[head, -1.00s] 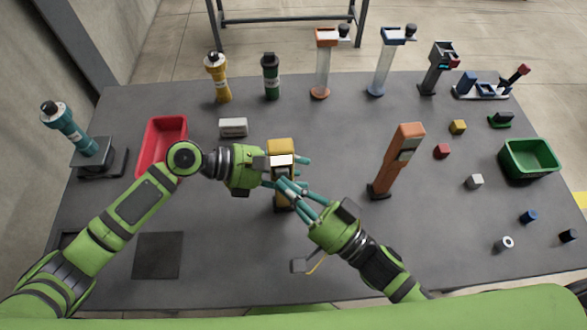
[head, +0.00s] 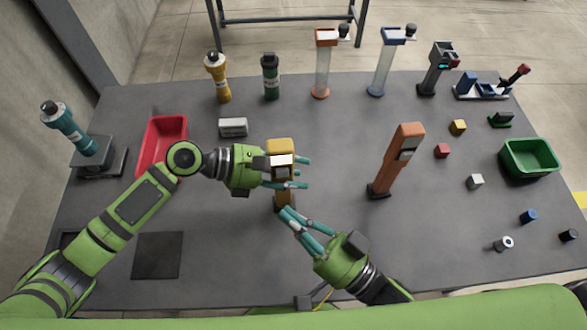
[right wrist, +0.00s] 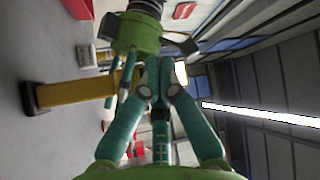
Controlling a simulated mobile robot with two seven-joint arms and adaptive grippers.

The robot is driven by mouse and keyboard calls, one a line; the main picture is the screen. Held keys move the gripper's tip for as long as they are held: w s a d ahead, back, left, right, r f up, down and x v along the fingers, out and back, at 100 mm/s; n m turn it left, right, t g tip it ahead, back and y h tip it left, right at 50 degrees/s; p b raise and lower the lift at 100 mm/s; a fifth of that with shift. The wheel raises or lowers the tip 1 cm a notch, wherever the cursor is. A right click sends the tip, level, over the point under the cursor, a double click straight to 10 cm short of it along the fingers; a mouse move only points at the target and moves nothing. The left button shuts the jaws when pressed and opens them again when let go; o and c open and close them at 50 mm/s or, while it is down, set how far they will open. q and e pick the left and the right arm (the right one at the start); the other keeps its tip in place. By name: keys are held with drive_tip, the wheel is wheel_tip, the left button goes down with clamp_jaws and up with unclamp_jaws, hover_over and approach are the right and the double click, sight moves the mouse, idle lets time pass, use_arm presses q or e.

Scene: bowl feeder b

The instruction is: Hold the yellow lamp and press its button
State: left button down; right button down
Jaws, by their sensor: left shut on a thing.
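The yellow lamp (head: 282,145) stands upright near the middle of the table, with a pale panel on its head. My left gripper (head: 297,172) is shut around the lamp just below its head, its fingers reaching past on the right. My right gripper (head: 288,213) is on the near side of the lamp, its fingers drawn together and empty, tips close to the lamp's lower part. In the right wrist view the lamp's yellow post (right wrist: 75,92) and dark base lie left of the closed fingers (right wrist: 157,75), and my left gripper (right wrist: 137,35) is above. I cannot make out the button.
An orange lamp-like post (head: 398,160) stands to the right. A red bin (head: 160,145) and white box (head: 233,127) are to the left. A yellow flashlight (head: 218,78) and green flashlight (head: 271,77) stand behind. Small blocks and a green bin (head: 529,158) are far right.

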use_arm(q)
drive_tip(key=c, duration=0.6)
unclamp_jaws()
drive_tip(key=w+a+f+v, duration=0.1)
drive_tip(key=f+v, duration=0.2)
drive_tip(key=v, duration=1.6)
drive_tip(key=shift+a+p, duration=0.35)
drive_tip(key=shift+s, duration=0.1)
